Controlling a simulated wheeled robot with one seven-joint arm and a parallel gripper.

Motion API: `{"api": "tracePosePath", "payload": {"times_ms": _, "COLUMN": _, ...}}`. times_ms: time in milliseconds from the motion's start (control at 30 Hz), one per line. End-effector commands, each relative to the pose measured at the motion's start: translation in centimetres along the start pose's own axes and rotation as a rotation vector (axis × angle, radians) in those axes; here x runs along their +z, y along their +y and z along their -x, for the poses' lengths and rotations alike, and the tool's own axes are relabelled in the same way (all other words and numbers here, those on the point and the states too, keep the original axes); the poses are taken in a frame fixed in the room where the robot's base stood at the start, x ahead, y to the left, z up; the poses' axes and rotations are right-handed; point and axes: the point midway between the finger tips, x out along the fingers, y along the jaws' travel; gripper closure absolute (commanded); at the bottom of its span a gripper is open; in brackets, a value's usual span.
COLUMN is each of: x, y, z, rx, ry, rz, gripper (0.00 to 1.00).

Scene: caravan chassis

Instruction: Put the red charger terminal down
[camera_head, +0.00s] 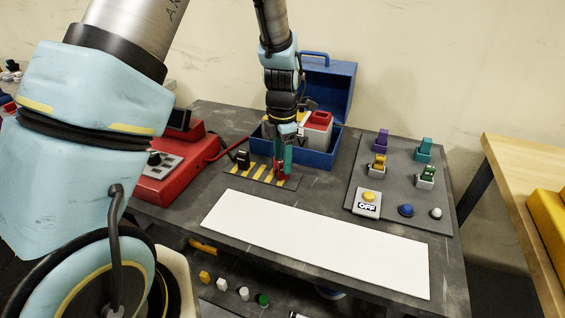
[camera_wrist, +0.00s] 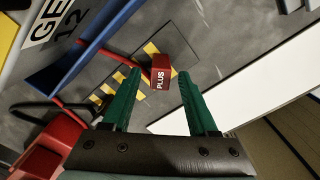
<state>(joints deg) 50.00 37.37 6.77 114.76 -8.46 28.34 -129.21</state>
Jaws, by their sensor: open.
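The red charger terminal (camera_wrist: 162,73), marked PLUS, sits on the grey mat with yellow stripes in the wrist view. My gripper (camera_wrist: 165,98) has its two green fingers spread apart, with the terminal between and just beyond their tips. In the head view the red terminal (camera_head: 281,169) shows in part at my gripper (camera_head: 283,165), over the right part of the striped mat (camera_head: 258,176). A black terminal (camera_head: 243,158) stands at the left of that mat. A red charger box (camera_head: 172,170) stands at the table's left.
A blue toolbox (camera_head: 316,156) with its lid up stands behind my gripper. A white board (camera_head: 320,243) lies in front. A panel with coloured switches (camera_head: 380,195) and buttons is at the right. A red cable (camera_head: 230,148) runs left of my gripper.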

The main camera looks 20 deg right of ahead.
Motion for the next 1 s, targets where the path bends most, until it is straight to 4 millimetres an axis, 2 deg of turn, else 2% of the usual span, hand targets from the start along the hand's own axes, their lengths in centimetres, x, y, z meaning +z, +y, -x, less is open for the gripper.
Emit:
{"api": "tracePosePath", "payload": {"times_ms": 300, "x": 0.2, "y": 0.1, "z": 6.6, "rx": 0.005, "ry": -0.007, "rz": -0.001, "gripper": 0.41}}
{"api": "tracePosePath", "payload": {"times_ms": 500, "x": 0.1, "y": 0.0, "z": 9.6, "rx": 0.002, "ry": -0.004, "rz": -0.001, "gripper": 0.41}}
{"api": "tracePosePath", "payload": {"times_ms": 667, "x": 0.1, "y": 0.0, "z": 10.7, "rx": 0.000, "ry": -0.003, "rz": -0.001, "gripper": 0.41}}
{"api": "tracePosePath", "payload": {"times_ms": 867, "x": -0.3, "y": 0.1, "z": 10.9, "rx": 0.000, "ry": -0.003, "rz": -0.010, "gripper": 0.41}}
{"api": "tracePosePath", "payload": {"times_ms": 933, "x": -1.2, "y": 0.4, "z": 10.9, "rx": 0.000, "ry": -0.005, "rz": -0.046, "gripper": 0.41}}
{"api": "tracePosePath", "payload": {"times_ms": 1000, "x": -3.0, "y": 1.0, "z": 11.0, "rx": 0.004, "ry": -0.011, "rz": -0.119, "gripper": 0.41}}
